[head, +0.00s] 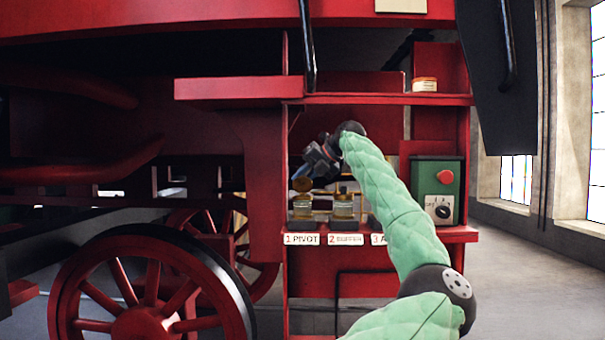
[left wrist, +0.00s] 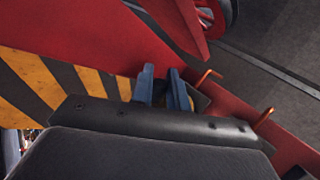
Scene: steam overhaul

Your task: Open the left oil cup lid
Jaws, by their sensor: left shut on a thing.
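The left oil cup (head: 302,207) is a small glass cup with amber contents, standing on the red shelf above the label "1 PIVOT". Its round brass lid (head: 302,184) shows as a disc facing me above the cup, tilted up. My left gripper (head: 308,175) reaches down to it from the upper right and is shut on the lid. In the left wrist view its two blue fingers (left wrist: 161,87) are close together, with the part between them mostly hidden. My right gripper is not in view.
A second oil cup (head: 343,207) stands just right, above "2 BUFFER"; a third is mostly hidden behind my arm. A green control box (head: 436,190) with a red button is at the right. A shelf above holds a small tin (head: 425,84). Copper hooks (left wrist: 207,77) show near the fingers.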

